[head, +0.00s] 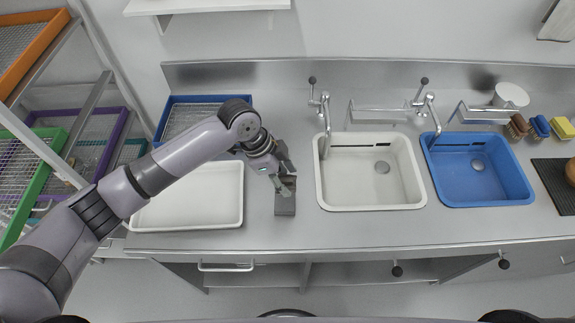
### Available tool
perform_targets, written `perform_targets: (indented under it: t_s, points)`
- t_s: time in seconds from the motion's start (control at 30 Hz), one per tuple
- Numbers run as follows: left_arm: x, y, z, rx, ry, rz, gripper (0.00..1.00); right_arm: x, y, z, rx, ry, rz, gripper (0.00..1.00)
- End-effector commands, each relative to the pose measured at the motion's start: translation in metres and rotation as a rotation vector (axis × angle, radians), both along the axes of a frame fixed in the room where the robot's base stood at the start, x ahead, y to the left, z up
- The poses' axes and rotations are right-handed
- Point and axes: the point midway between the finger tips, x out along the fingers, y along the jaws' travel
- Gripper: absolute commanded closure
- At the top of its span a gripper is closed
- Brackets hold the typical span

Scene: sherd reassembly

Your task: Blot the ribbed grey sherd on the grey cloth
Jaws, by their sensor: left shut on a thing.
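My left gripper (286,182) reaches in from the left, tilted down over the grey cloth (285,208). The cloth is a narrow dark grey strip lying on the steel counter between the white tray and the white sink. The gripper is shut on a small dark grey piece, the ribbed grey sherd (290,183), mostly hidden between the fingers. Its ribs are too small to make out. The sherd is at or just above the cloth; I cannot tell whether it touches. My right gripper is not in view.
A white tray (237,222) lies left of the cloth, with a blue-rimmed rack (168,108) behind it. A white sink (319,190) and a blue sink (490,203) with taps are to the right. Brushes (540,127) stand at the far right. The counter front is clear.

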Motion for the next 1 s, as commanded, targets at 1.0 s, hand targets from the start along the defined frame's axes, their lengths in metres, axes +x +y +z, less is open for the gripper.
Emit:
perform_targets:
  t_s: [1.0]
  points:
    - [0.0, 0.001, -0.064, 0.001, -0.001, 0.001, 0.83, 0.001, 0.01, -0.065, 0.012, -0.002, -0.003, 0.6]
